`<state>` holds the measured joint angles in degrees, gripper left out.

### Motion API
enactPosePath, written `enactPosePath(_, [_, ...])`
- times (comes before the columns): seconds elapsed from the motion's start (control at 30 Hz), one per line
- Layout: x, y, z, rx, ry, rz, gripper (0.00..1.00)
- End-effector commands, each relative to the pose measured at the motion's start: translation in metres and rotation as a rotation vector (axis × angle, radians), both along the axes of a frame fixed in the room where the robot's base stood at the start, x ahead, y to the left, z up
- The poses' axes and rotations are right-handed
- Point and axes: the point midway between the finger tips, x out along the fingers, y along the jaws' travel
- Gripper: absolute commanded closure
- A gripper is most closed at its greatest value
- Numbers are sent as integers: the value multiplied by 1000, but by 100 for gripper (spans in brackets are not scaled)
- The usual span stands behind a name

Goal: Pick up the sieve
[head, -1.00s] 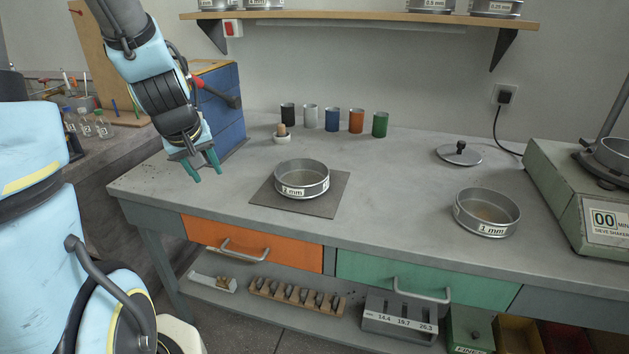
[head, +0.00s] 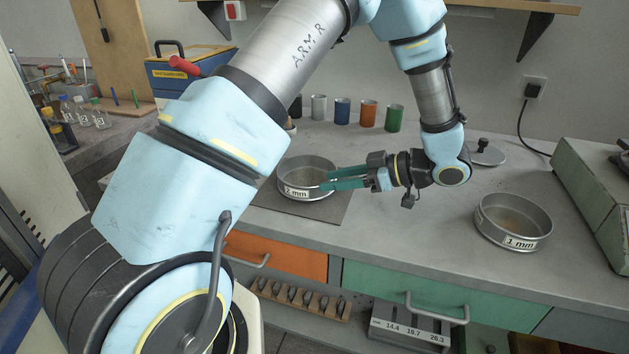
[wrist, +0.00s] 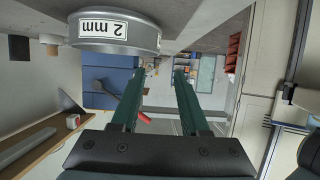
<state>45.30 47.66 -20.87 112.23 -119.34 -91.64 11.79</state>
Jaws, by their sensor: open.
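A round metal sieve labelled 2 mm (head: 303,192) sits upright on a dark square mat (head: 325,211) on the bench. My gripper (head: 326,180) is open and empty, its green fingers pointing left at the sieve's right side. In the head view the fingertips overlap the rim; I cannot tell whether they touch it. The wrist view is upside down and shows this sieve (wrist: 118,47) at upper left, beside the open fingers (wrist: 155,75), not between them. A second sieve labelled 1 mm (head: 513,240) stands on the bench at right.
Several coloured cups (head: 368,114) stand along the back. A lid with a knob (head: 485,154) lies behind my wrist. A sieve shaker (head: 600,190) stands at the right end. A blue box (head: 190,80) is at back left. The bench between the two sieves is clear.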

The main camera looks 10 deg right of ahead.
Motion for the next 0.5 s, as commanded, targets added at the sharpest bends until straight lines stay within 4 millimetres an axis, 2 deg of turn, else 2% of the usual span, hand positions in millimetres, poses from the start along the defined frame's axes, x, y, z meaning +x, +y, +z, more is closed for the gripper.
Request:
enactPosePath(0.23, [18, 30, -12, 2, 0, 3, 55])
enactPosePath(0.5, [33, 51, -24, 0, 0, 3, 55])
